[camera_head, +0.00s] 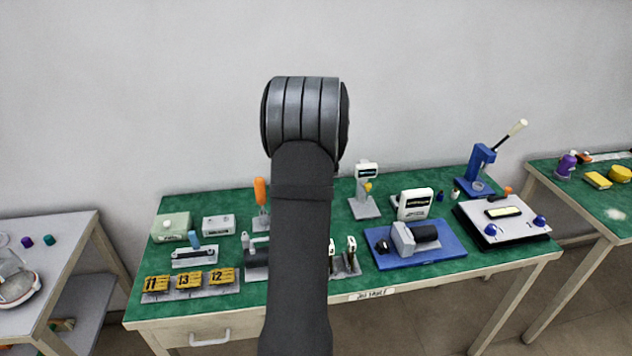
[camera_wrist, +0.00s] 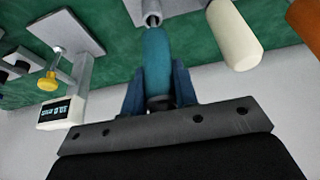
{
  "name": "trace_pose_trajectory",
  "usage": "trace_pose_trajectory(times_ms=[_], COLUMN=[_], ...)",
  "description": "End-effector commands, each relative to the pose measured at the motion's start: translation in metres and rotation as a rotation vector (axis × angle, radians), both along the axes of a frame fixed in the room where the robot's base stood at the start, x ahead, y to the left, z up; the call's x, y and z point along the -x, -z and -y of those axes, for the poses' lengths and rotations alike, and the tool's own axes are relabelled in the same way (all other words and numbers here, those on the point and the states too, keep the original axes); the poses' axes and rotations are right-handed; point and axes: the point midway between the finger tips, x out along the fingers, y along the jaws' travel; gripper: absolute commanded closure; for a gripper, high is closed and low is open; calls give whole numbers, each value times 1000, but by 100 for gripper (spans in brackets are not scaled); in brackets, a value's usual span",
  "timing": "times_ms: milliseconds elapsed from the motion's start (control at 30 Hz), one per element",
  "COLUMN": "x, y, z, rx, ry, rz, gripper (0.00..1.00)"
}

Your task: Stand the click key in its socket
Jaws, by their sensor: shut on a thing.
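My gripper (camera_wrist: 157,82) is shut on a teal handle (camera_wrist: 157,55), which I take to be the click key, with a blue finger on either side of it. The handle's far end meets a grey metal piece (camera_wrist: 150,12) at the top edge of the wrist view. I cannot tell whether that piece is part of the key or its socket, or whether the key is seated. In the head view my own arm hides the gripper, the key and the bench part behind it.
A display stand (camera_head: 363,190) with a yellow knob is close by, also in the wrist view (camera_wrist: 75,88). A cream cylinder (camera_wrist: 235,35) and an orange handle (camera_head: 260,190) are near the gripper. A blue base with a motor (camera_head: 415,240) stands right on the green bench (camera_head: 350,285).

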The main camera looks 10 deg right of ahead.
Motion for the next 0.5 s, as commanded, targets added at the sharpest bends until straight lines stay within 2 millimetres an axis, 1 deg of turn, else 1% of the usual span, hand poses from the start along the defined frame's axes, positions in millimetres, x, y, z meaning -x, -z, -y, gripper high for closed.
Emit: trace_pose_trajectory(times_ms=[500], x=[0], y=[5], z=[0], rx=[0], ry=[0], rz=[0], gripper=[100])
